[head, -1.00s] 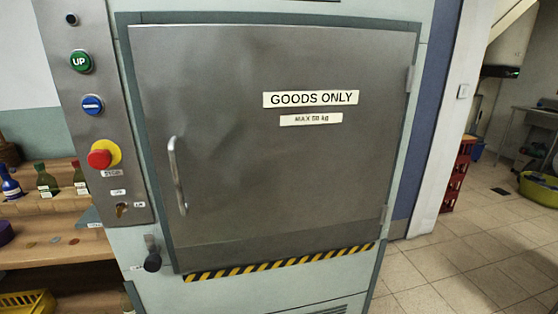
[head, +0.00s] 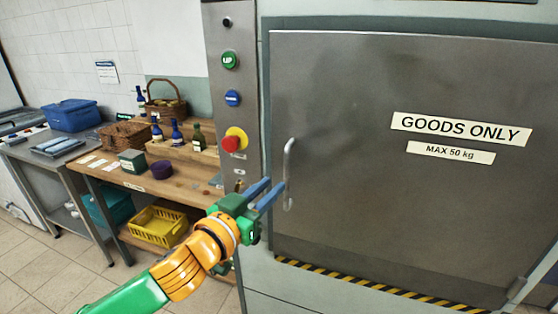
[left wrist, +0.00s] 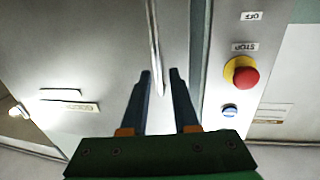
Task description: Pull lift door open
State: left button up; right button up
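The grey metal lift door (head: 350,130) is shut and fills the right half of the head view. Its upright bar handle (head: 289,172) is near the door's left edge. My left gripper (head: 275,190) is open, its two blue fingers reaching toward the handle from the left. In the left wrist view the handle (left wrist: 156,60) lies just beyond and between the open fingertips (left wrist: 160,75) as seen from there. I cannot tell whether a finger touches it. My right gripper is not in view.
A control panel (head: 233,110) with a red stop button (head: 235,139) stands just left of the door. A wooden bench (head: 175,182) with bottles, baskets and a yellow crate (head: 160,226) is further left. Tiled floor (head: 50,270) is free at the lower left.

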aim_at(285, 171)
pick_arm(q)
jog(key=x, duration=0.2)
jog(key=p+x, duration=0.1)
jog(key=x, duration=0.1)
jog(key=r+p+x, duration=0.1)
jog(key=x, duration=0.1)
jog(key=shift+d, duration=0.2)
jog(key=shift+w+d, duration=0.15)
jog(key=shift+d, duration=0.05)
grip_shut()
dwell(1.1)
